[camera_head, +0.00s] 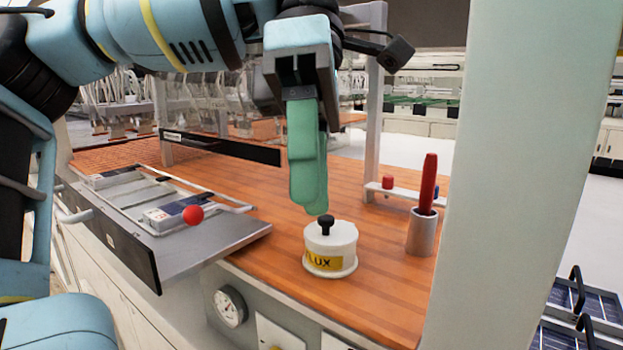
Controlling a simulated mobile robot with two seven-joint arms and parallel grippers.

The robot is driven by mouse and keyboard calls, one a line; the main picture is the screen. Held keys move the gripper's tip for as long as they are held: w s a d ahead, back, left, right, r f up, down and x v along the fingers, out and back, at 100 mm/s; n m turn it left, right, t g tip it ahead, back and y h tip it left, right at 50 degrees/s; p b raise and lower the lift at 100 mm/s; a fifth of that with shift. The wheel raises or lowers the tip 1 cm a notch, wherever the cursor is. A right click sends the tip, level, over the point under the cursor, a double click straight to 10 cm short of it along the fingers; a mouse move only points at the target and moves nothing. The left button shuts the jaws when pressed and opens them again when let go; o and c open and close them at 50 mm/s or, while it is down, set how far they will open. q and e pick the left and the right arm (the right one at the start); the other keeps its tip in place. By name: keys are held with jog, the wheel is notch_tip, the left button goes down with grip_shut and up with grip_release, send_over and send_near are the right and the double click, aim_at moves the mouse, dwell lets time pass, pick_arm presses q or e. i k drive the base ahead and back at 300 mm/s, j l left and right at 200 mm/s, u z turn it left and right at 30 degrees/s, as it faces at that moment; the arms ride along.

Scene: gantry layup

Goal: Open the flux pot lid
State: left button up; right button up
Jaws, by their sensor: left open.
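The flux pot (331,250) is a squat white pot with a yellow label reading "LUX", standing upright on the wooden bench top. Its white lid (345,232) sits on it, with a black knob (326,222) on top. My left gripper (316,208) points down with green fingers, its tips just above and beside the knob. The fingers overlap in this view, so the gap between them is hidden. I cannot tell whether they touch the knob. My right gripper is not in view.
A grey metal cup (422,234) holding a red-handled tool (428,184) stands right of the pot. A grey tray fixture (225,240) with a red ball knob (193,215) is to the left. A pale column (520,150) blocks the right side. The wooden bench (385,290) is clear around the pot.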

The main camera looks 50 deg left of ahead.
aim_at(327, 232)
jog(key=k+l, duration=0.8)
jog(key=l, duration=0.15)
